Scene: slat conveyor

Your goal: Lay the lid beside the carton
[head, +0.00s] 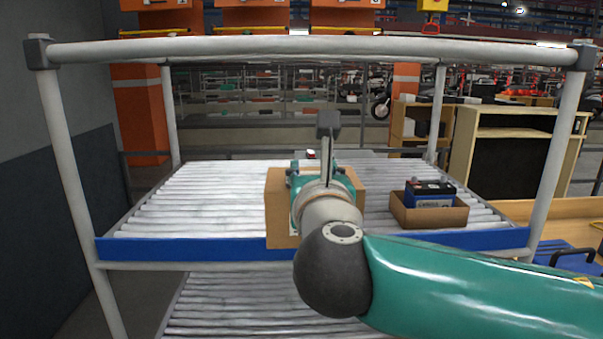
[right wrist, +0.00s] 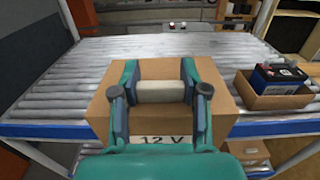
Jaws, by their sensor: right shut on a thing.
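The lid is a brown cardboard cover (head: 281,218) with a 12 V label, which shows in the right wrist view (right wrist: 110,112). My right gripper (right wrist: 160,92) is shut on the pale grip piece at its top. The lid hangs level and overlaps the front blue rail in the picture; I cannot tell whether it touches anything. In the head view my right arm and gripper (head: 323,190) hide much of it. The open carton (head: 428,217) stands upright to the right of the lid, with a gap between them, and holds a dark blue and black battery (head: 430,192). My left gripper is not in view.
A grey tube frame (head: 300,47) crosses above with posts at the corners. A lower roller level (head: 240,305) lies underneath.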

